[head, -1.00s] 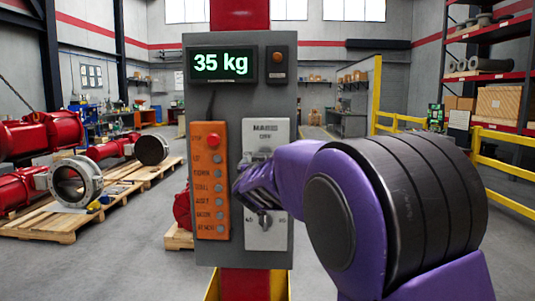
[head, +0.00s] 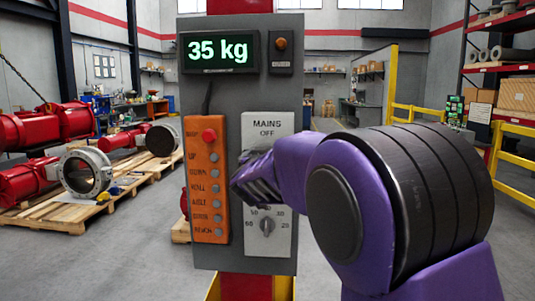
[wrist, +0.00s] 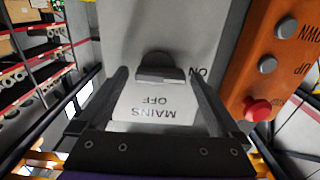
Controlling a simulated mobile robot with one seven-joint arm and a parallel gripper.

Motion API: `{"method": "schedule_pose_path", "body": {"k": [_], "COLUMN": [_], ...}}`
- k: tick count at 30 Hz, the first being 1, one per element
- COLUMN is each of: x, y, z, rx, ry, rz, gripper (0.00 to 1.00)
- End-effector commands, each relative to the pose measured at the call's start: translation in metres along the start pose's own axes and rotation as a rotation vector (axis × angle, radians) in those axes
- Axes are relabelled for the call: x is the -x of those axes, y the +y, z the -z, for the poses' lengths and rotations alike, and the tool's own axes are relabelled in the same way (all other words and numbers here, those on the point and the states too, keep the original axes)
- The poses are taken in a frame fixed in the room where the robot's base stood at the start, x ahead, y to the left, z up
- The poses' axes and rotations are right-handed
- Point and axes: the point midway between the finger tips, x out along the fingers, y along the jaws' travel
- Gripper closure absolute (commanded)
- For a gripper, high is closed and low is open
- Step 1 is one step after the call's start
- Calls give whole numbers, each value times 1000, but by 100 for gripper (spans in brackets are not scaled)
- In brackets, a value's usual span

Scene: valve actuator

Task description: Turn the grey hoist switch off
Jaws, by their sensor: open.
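The grey mains switch plate (head: 269,128) is on the right of a dark grey control panel (head: 243,95) in the head view. It reads MAINS and OFF at its top. My gripper (head: 250,178) is in front of the plate and hides the switch knob there. In the wrist view the plate (wrist: 150,110) appears upside down, with OFF and ON marks. The dark grey knob (wrist: 160,68) lies between the open fingers of my gripper (wrist: 158,76), with gaps on both sides. I cannot tell how deep the fingers reach around it.
An orange button box (head: 206,180) with a red button is left of the plate. A numbered dial (head: 267,226) is below my gripper. A display (head: 220,51) reads 35 kg. Red valves on pallets (head: 75,205) stand left; a yellow rail (head: 505,150) is right.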

Motion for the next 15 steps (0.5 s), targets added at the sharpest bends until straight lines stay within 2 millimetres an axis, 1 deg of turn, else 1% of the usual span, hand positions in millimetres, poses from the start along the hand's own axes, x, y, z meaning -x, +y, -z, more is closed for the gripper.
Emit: {"method": "schedule_pose_path", "body": {"k": [10,14,15], "x": [0,0,0], "y": [-1,-1,-1], "z": [0,0,0], "rx": [0,0,0], "ry": [0,0,0], "rz": [0,0,0], "gripper": [0,23,31]}}
